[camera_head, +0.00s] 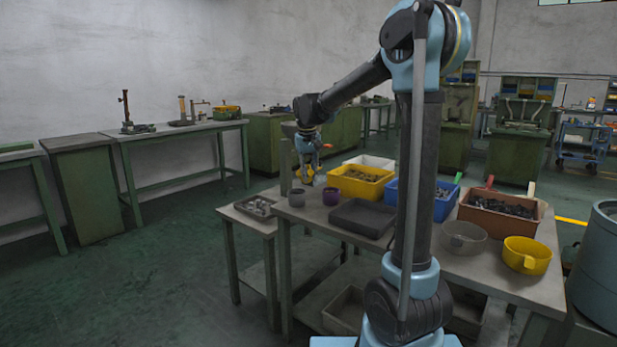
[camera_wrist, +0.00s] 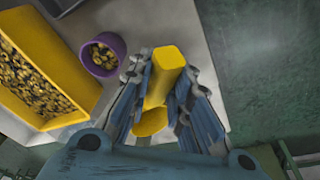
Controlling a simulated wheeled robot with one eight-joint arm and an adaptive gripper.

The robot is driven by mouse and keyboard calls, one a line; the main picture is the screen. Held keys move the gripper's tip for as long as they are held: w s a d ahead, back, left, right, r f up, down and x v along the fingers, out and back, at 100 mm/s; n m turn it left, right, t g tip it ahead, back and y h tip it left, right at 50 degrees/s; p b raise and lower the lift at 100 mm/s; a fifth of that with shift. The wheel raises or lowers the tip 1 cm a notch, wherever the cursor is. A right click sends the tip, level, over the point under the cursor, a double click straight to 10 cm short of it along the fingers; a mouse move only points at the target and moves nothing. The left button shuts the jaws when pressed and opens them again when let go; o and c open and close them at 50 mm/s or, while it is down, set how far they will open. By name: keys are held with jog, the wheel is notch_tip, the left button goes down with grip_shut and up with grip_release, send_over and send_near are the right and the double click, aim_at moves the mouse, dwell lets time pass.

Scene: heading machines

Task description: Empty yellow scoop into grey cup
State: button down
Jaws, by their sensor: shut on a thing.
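My gripper (camera_head: 308,164) is above the near-left corner of the work table. Its fingers are shut on the yellow scoop (camera_wrist: 164,72), which sits between them in the wrist view. The scoop also shows as a small yellow patch under the fingers in the head view (camera_head: 303,173). Whether the scoop holds anything cannot be told. I cannot make out the grey cup in the wrist view, where the scoop and fingers cover the middle.
A purple cup (camera_head: 331,196) stands right of the grey cup; the wrist view shows small parts inside it (camera_wrist: 115,70). A yellow bin (camera_head: 347,187) of parts, a dark tray (camera_head: 361,217), blue and orange bins and a yellow bowl (camera_head: 527,255) fill the table.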

jog(key=shift+w+d+g+y, duration=0.2)
jog(key=shift+d+g+y, duration=0.3)
jog(key=shift+y, duration=0.6)
jog(key=shift+d+r+g+y, duration=0.15)
jog(key=shift+r+g+y, duration=0.45)
jog(key=shift+r+y, duration=0.7)
jog(key=shift+f, duration=0.15)
